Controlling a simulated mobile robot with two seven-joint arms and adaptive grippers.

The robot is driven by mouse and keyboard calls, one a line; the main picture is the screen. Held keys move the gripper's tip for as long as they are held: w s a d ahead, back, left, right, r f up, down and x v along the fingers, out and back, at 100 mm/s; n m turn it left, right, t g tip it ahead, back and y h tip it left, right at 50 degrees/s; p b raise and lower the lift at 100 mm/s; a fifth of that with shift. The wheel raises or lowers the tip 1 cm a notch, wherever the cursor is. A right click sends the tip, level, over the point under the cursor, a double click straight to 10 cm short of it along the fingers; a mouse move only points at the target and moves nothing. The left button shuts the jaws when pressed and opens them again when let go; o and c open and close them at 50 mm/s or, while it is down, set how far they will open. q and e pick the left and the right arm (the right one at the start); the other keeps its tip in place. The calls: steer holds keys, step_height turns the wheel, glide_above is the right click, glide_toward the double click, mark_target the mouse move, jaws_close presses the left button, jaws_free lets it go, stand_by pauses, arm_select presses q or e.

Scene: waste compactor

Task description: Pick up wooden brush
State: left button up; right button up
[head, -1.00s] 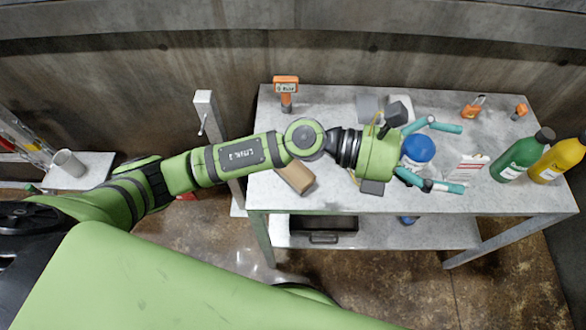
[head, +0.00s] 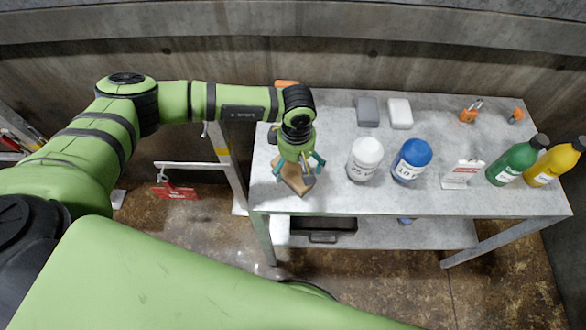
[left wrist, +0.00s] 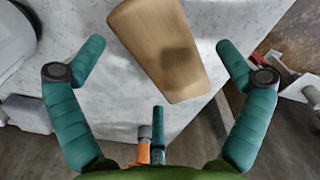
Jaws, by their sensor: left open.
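The wooden brush (head: 297,184) lies on the left part of the grey table, near its front edge. Its plain light-brown wooden top fills the upper middle of the left wrist view (left wrist: 160,40); no bristles show. My left gripper (head: 296,170) points down over the brush in the head view, covering part of it. In the left wrist view its teal fingers (left wrist: 160,48) are spread wide, one on each side of the brush, apart from it. The gripper holds nothing. My right gripper is not in view.
On the table (head: 340,202) stand a white tub (head: 365,160), a blue-lidded tub (head: 411,160), a white card (head: 462,174), a green bottle (head: 517,160) and a yellow bottle (head: 556,162). Grey (head: 368,112) and white (head: 400,113) blocks lie behind. An orange device (head: 287,83) is partly hidden by my arm.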

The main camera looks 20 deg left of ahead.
arm_select(q)
steer(key=shift+f, duration=1.1)
steer(key=c, duration=1.3)
steer(key=shift+c, duration=0.2)
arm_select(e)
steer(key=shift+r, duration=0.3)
arm_select(q)
steer(key=shift+r, duration=0.1)
steer(key=shift+r+b, duration=0.35)
steer(key=shift+r, duration=0.25)
step_height(320, 180, up, 3)
steer(key=shift+w+f+b, duration=0.1)
steer(key=shift+b, duration=0.6)
steer(key=shift+s+d+r+b, duration=0.7)
steer(key=shift+d+r, duration=0.45)
steer(key=shift+d, duration=0.7)
steer(key=shift+s+d+r+b, duration=0.7)
steer(key=shift+d+r, duration=0.45)
steer(key=shift+d, duration=0.7)
steer(key=shift+s+d+r+b, duration=0.65)
steer(key=shift+d+r, duration=0.5)
steer(key=shift+d, duration=0.7)
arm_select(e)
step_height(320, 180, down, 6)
